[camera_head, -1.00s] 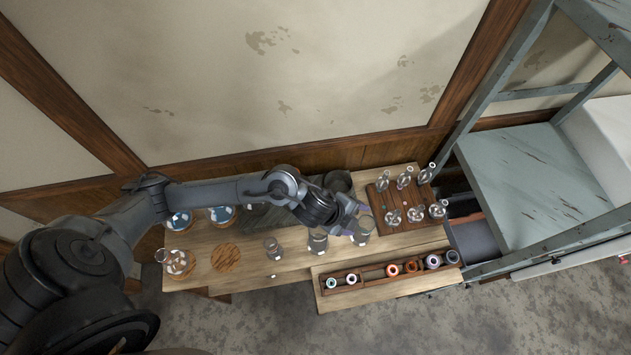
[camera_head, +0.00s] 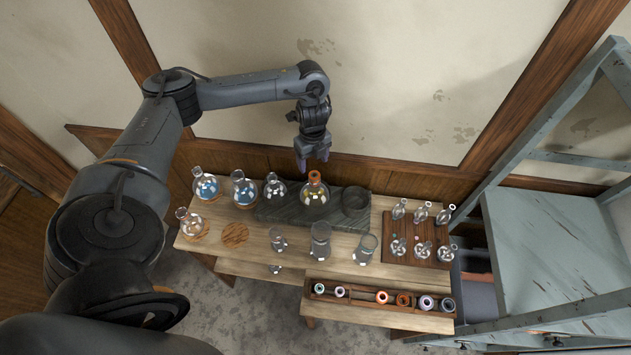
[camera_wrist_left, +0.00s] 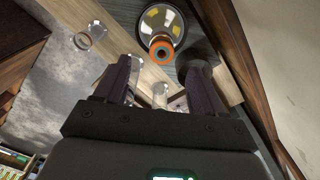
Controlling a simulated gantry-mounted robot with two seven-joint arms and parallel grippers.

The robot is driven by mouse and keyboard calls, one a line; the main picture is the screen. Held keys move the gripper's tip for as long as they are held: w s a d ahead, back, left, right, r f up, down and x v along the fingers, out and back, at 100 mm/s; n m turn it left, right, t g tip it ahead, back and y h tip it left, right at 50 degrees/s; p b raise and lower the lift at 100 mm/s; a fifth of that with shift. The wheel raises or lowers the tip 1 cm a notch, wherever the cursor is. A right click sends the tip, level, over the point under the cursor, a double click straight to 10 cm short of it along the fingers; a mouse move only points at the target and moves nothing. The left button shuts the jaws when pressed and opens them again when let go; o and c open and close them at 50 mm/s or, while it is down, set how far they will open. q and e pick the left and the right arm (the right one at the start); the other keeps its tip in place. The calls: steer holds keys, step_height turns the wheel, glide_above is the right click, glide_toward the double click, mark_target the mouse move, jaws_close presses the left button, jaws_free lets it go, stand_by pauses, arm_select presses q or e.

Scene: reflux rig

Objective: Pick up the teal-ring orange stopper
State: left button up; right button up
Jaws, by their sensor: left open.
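An orange stopper with a teal ring (camera_wrist_left: 161,50) sits in the neck of a round glass flask (camera_wrist_left: 163,22) in the left wrist view. In the head view the stopper (camera_head: 315,178) tops the flask (camera_head: 314,194) on the dark stone slab (camera_head: 275,212). My left gripper (camera_head: 314,168) is open and empty, just behind the stopper in that picture. In the wrist view the stopper shows beyond and between the open fingertips (camera_wrist_left: 160,66); I see no contact. My right gripper is not in view.
A dark round vessel (camera_head: 355,200) stands right of the flask on the slab. Blue-liquid flasks (camera_head: 245,190) stand to the left, and several beakers (camera_head: 320,242) in front. A wooden rack (camera_head: 352,298) holds several ringed stoppers, some orange. Small glassware stands on a brown board (camera_head: 400,232).

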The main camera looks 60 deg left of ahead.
mark_target(314, 173)
arm_select(q)
steer(key=shift+d+f+b, duration=0.1)
steer(key=shift+f+b, duration=0.55)
steer(key=shift+f, duration=1.2)
steer(key=shift+w+d+f+p, duration=0.1)
steer(key=shift+f+p, duration=0.25)
steer(key=shift+f, duration=1.25)
steer(key=c, duration=1)
steer(key=shift+r, duration=0.1)
